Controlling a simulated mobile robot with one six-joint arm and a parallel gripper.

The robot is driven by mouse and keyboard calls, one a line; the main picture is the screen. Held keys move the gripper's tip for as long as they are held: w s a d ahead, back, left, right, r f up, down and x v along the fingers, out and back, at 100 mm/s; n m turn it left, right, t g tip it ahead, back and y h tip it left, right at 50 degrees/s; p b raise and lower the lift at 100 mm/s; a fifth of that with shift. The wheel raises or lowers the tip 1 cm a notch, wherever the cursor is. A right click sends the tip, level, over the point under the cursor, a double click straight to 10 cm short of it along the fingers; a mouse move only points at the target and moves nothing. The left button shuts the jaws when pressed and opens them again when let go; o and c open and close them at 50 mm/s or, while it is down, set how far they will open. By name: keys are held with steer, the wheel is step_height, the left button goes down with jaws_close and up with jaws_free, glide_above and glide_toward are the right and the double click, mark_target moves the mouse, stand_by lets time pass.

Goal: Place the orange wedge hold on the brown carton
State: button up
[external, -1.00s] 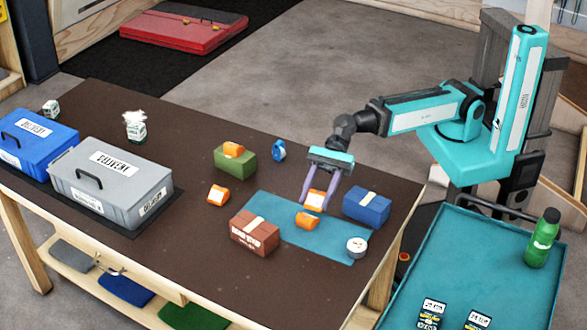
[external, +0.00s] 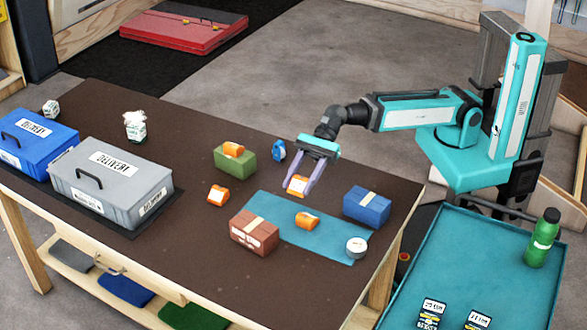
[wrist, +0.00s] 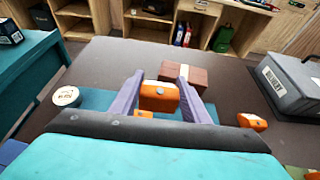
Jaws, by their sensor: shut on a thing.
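My gripper (external: 299,189) is shut on an orange wedge hold (external: 297,185) and holds it above the table. In the wrist view the held hold (wrist: 158,98) sits between the purple fingers. The brown carton (external: 254,234), reddish with a pale strip on top, stands at the mat's left edge, in front of and left of my gripper in the external view; nothing rests on it. It also shows beyond the fingers in the wrist view (wrist: 197,78), partly hidden by them.
More orange holds lie on the teal mat (external: 307,220), on the bare table (external: 218,195) and on a green carton (external: 235,165). A blue carton (external: 367,206) and a white roll (external: 357,247) stand right. Grey (external: 110,185) and blue (external: 38,142) delivery boxes stand left.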

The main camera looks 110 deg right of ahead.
steer(key=shift+w+a+r+p, duration=0.2)
steer(key=shift+w+p, duration=0.55)
steer(key=shift+p, duration=0.65)
steer(key=shift+w+a+f+p, duration=0.25)
steer(key=shift+w+p, duration=0.3)
steer(key=shift+p, duration=0.4)
glide_above(254, 224)
steer(key=shift+f+p, duration=0.35)
steer(key=shift+f, duration=0.3)
steer(key=shift+f, duration=0.15)
steer(key=shift+f, duration=1.65)
steer(key=shift+f, duration=0.1)
steer(key=o, duration=1.1)
